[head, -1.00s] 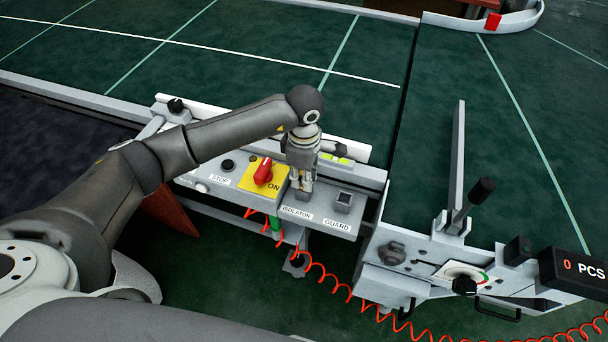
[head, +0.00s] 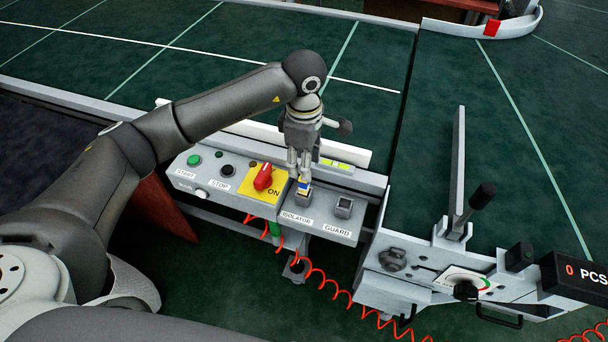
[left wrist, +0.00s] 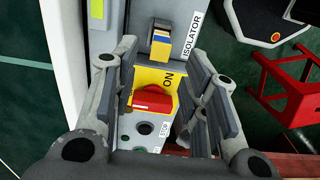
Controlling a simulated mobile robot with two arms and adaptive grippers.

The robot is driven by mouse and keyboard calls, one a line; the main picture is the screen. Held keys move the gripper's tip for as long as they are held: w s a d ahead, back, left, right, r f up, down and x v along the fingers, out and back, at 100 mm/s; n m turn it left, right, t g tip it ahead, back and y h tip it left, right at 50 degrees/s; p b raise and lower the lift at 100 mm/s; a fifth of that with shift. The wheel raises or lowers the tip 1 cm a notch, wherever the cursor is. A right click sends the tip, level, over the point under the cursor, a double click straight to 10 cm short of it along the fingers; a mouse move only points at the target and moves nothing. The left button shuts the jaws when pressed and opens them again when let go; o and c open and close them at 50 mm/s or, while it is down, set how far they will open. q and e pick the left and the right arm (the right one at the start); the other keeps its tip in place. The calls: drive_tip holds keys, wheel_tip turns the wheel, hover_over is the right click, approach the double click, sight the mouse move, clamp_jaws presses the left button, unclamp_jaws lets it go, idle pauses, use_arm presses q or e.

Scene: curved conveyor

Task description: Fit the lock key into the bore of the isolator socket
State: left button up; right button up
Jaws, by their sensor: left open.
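The isolator socket (head: 304,198) is a grey block above the ISOLATOR label on the control panel. The lock key (head: 304,185), a small piece with blue, white and yellow faces, stands at the top of this socket. My right gripper is not in view.
Left of the socket is a yellow plate with a red rotary switch (head: 263,177) at ON. The GUARD socket (head: 343,207) is to the right. A grey rail (head: 359,178) runs behind the panel. A coiled red cable (head: 340,289) hangs below.

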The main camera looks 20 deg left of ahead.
use_arm(q)
drive_tip(key=shift+r, duration=2.2)
